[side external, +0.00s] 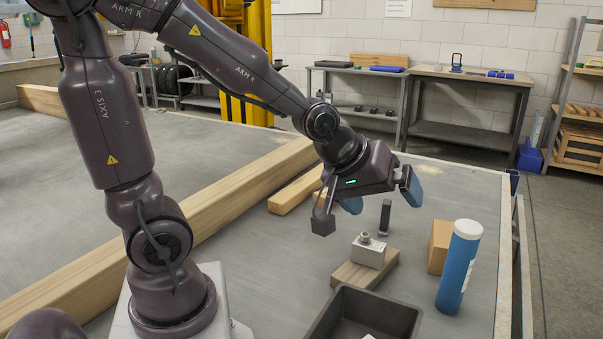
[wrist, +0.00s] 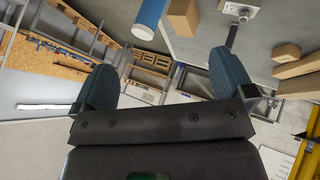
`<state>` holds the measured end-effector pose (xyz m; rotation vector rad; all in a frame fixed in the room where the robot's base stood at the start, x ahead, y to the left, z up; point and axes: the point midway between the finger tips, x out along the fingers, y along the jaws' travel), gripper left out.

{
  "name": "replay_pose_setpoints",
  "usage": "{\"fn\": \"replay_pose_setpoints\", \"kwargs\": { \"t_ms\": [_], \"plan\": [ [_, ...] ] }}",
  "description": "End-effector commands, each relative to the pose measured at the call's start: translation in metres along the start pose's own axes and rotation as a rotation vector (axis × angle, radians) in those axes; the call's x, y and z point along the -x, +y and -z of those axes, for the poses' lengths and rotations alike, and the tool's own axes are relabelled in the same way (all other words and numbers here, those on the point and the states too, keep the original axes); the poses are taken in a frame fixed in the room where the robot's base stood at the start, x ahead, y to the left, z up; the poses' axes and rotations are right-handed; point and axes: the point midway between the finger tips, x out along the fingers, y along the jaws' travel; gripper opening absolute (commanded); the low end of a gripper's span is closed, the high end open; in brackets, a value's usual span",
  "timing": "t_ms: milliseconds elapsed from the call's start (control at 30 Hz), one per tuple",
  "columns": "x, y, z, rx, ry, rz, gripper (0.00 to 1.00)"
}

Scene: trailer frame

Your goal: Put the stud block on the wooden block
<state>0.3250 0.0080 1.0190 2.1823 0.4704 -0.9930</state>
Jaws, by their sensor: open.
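The stud block (side external: 368,252) is a light grey block with a short round stud on top. In the side view it appears to rest upright on a flat brown wooden block (side external: 345,276), whose ends show on both sides. In the wrist view the stud block (wrist: 240,9) is at the top edge, partly cut off. My gripper (side external: 367,207) is open and empty, above and behind the stud block and apart from it. Its blue-padded fingers (wrist: 165,82) are spread wide in the wrist view, with nothing between them close by.
A black upright piece (side external: 385,217) stands just behind the stud block. A tan block (side external: 438,247) and a tall blue cylinder with a white top (side external: 459,268) stand to the right. A dark open bin (side external: 330,318) is in front. Long timber beams (side external: 255,192) lie to the left.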

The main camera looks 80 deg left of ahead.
Motion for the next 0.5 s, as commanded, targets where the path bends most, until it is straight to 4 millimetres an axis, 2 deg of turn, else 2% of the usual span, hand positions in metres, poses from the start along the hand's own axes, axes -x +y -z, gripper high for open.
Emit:
{"fn": "replay_pose_setpoints", "kwargs": {
  "t_ms": [33,200,333,500],
  "plan": [
    [0.025,0.001,-0.005,-0.142,-0.014,0.009,1.0],
    [0.087,-0.019,-0.026,-0.531,-0.113,0.045,1.0],
    [0.115,-0.034,-0.039,-0.71,-0.176,0.044,1.0],
    [0.127,-0.043,-0.045,-0.796,-0.213,0.041,1.0]
  ]
}}
